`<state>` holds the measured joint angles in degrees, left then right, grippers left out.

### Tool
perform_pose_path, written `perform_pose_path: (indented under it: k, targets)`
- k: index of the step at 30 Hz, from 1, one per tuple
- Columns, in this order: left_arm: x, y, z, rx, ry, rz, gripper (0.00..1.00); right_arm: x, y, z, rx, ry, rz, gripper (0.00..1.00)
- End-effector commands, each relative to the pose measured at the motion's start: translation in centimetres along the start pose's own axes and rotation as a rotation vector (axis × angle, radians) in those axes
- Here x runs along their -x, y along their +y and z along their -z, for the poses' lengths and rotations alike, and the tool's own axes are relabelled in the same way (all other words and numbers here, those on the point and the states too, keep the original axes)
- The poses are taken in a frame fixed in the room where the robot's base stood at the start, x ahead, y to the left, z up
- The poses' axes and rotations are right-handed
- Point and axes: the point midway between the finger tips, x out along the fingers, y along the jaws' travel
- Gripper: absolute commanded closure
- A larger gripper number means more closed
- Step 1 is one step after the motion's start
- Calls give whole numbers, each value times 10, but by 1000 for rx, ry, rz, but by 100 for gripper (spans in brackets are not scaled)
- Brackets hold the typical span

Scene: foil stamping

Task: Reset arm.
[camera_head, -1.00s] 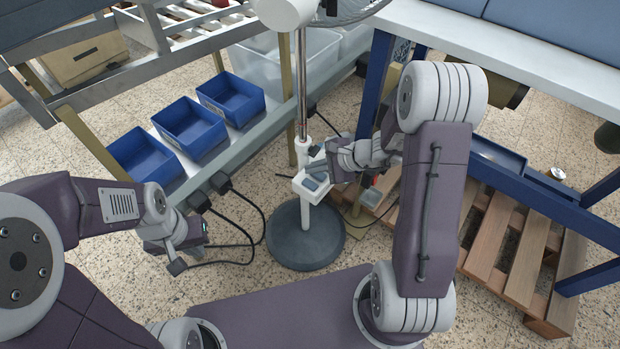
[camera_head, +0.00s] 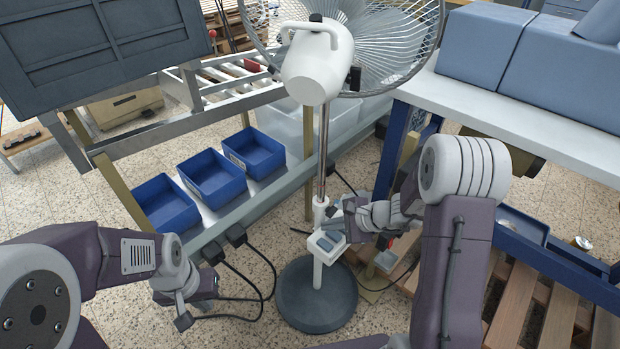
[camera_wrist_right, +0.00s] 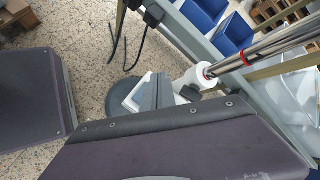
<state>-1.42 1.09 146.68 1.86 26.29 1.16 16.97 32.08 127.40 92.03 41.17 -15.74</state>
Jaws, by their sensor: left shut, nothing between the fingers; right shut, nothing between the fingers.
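The standing fan (camera_head: 318,62) has a white motor housing, a wire cage, a metal pole and a round dark base (camera_head: 316,298). A small white control box (camera_head: 328,246) sits low on its pole. My right gripper (camera_head: 338,226) is shut and empty beside the pole, close to the control box. I cannot tell whether they touch. In the right wrist view, the control box (camera_wrist_right: 133,98) shows next to the grey gripper parts. My left gripper (camera_head: 197,306) is shut and empty above the floor, to the left of the fan base and near black cables.
Several blue bins (camera_head: 214,178) stand on a shelf at left, with cables hanging from its edge. A workbench (camera_head: 510,95) with blue legs is at right, with a wooden pallet (camera_head: 540,310) beneath. Speckled floor shows between the shelf and my left arm.

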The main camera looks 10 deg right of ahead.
Motion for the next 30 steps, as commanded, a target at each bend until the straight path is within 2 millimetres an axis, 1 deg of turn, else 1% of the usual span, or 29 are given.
perform_pose_path:
  k: [3,5,7,8,9,10,11,12,13,15,17,18,21,24,26,27,28,30]
  targets:
    - [0,0,0,0,0,0,100,-1,0,-2,4,-3,-2,100]
    - [0,0,0,0,0,0,100,-1,-4,-12,32,-11,0,100]
    - [0,0,0,0,0,0,100,3,-15,-37,101,-29,14,100]
    - [0,0,0,0,0,0,100,6,-15,-52,156,-43,4,100]
    - [0,0,0,0,0,0,100,12,-3,-74,267,-62,-43,100]
    - [0,0,0,0,0,0,100,17,11,-86,360,-73,-93,100]
    - [0,0,0,0,0,0,100,23,26,-94,447,-77,-143,100]
    - [0,0,0,0,0,0,100,30,44,-100,552,-77,-210,100]
    - [0,0,0,0,0,0,100,36,58,-102,628,-76,-258,100]
    - [0,0,0,0,0,0,100,50,84,-99,796,-61,-364,100]
    - [0,0,0,0,0,0,100,63,103,-91,927,-41,-448,100]
    - [0,0,0,0,0,0,100,71,112,-83,1009,-26,-498,100]
    - [0,0,0,0,0,0,100,89,129,-63,1188,16,-612,100]
    - [0,0,0,0,0,0,100,104,139,-38,1332,56,-715,100]
    - [0,0,0,0,0,0,100,111,142,-24,1408,76,-772,100]
    - [0,0,0,0,0,0,100,114,138,-15,1452,105,-794,100]
    - [22,0,2,0,-1,0,100,128,125,-27,1429,117,-783,100]
    - [50,1,5,0,0,0,100,148,111,-42,1428,113,-783,100]
